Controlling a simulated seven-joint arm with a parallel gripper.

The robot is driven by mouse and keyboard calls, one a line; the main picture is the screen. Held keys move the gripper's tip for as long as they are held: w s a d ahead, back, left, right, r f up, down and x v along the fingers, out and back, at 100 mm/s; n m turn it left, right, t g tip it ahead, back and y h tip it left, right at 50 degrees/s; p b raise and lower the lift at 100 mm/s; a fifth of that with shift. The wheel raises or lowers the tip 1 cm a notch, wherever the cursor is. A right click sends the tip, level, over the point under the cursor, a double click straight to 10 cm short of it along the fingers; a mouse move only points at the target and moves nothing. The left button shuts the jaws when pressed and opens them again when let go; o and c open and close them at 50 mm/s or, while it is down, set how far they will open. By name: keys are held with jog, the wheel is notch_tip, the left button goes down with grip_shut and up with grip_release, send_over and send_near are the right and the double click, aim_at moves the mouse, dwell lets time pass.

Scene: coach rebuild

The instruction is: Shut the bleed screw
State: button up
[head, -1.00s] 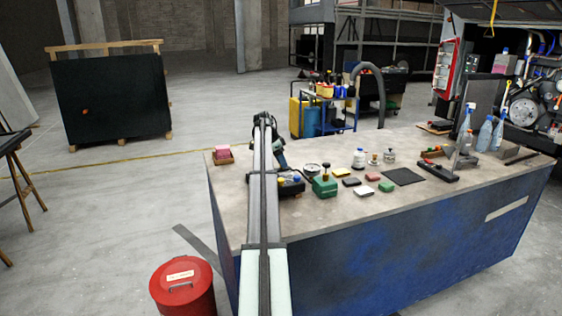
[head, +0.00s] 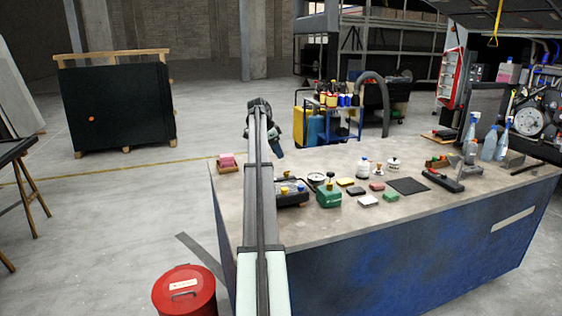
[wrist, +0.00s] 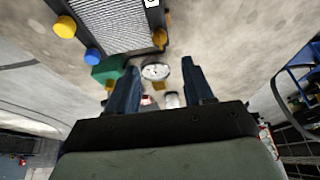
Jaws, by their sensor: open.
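A dark finned unit (head: 292,198) with yellow and blue caps stands on the bench, beside a green box (head: 329,198) with a dark knob. In the wrist view the unit (wrist: 112,22) shows a yellow cap (wrist: 64,27), a blue cap (wrist: 93,56) and a brass-yellow fitting (wrist: 160,38). I cannot tell for certain which of these is the bleed screw. My gripper (head: 277,152) is above the bench, behind the unit in the head view. In the wrist view my gripper (wrist: 160,66) is open and empty, its fingers apart. A round gauge (wrist: 155,71) shows between them, clear of both.
A pink block in a small tray (head: 229,169) sits at the bench's left end. Small blocks, jars, a dark mat (head: 408,186) and spray bottles (head: 488,137) stand to the right. A red bin (head: 184,290) stands on the floor at front left.

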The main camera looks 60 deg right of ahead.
jog(key=shift+v, duration=1.85)
jog(key=shift+a, duration=0.1)
